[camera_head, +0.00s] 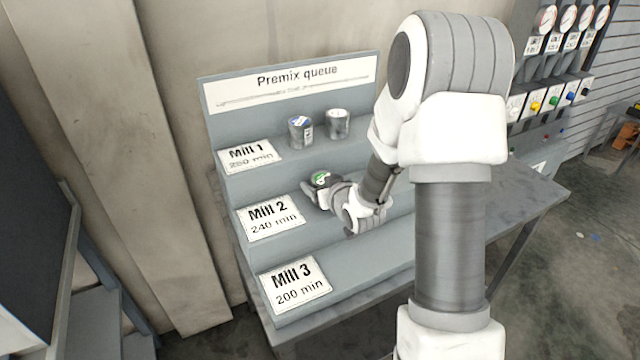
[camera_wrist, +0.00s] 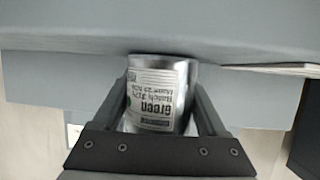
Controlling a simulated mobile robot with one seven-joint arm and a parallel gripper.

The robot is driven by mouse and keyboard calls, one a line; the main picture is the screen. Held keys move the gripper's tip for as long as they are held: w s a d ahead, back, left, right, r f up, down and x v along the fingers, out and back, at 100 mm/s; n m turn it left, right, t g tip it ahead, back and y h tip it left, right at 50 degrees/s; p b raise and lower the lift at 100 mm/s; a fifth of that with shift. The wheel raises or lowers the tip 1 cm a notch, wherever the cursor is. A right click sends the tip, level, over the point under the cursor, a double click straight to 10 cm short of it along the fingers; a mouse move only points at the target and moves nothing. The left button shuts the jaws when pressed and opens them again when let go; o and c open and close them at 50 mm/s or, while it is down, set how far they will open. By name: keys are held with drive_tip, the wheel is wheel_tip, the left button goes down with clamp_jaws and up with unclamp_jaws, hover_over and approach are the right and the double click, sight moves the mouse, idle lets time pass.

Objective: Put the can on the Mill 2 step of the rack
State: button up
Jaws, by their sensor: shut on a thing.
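The can with a green top (camera_head: 321,179) is at the Mill 2 step of the grey rack (camera_head: 290,62), to the right of the "Mill 2 240 min" card (camera_head: 270,217). In the wrist view the metal can (camera_wrist: 165,85) has a white label reading "Green", shown upside down. My gripper (camera_head: 322,196) is shut on this can, with one finger on each side of it (camera_wrist: 162,100). The can's end lies close against a grey rack surface in the wrist view; I cannot tell whether it rests on the step.
A can with a blue top (camera_head: 301,131) and a can with a white top (camera_head: 338,124) stand on the Mill 1 step. The Mill 3 step (camera_head: 365,262) looks empty where visible. My arm hides the rack's right part. A gauge panel (camera_head: 560,70) stands behind at right.

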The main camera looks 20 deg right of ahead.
drive_tip(key=shift+f+b, duration=0.2)
drive_tip(key=shift+b, duration=0.1)
drive_tip(key=o, duration=1.5)
drive_tip(key=shift+r, duration=0.15)
drive_tip(key=shift+r+p, duration=0.2)
drive_tip(key=shift+p, duration=0.25)
drive_tip(key=v, duration=0.9)
drive_tip(key=shift+s+f+b, duration=0.15)
drive_tip(key=shift+s+b, duration=0.1)
drive_tip(key=shift+b, duration=0.65)
drive_tip(key=shift+b+v, duration=1.25)
drive_tip(key=shift+b, duration=0.2)
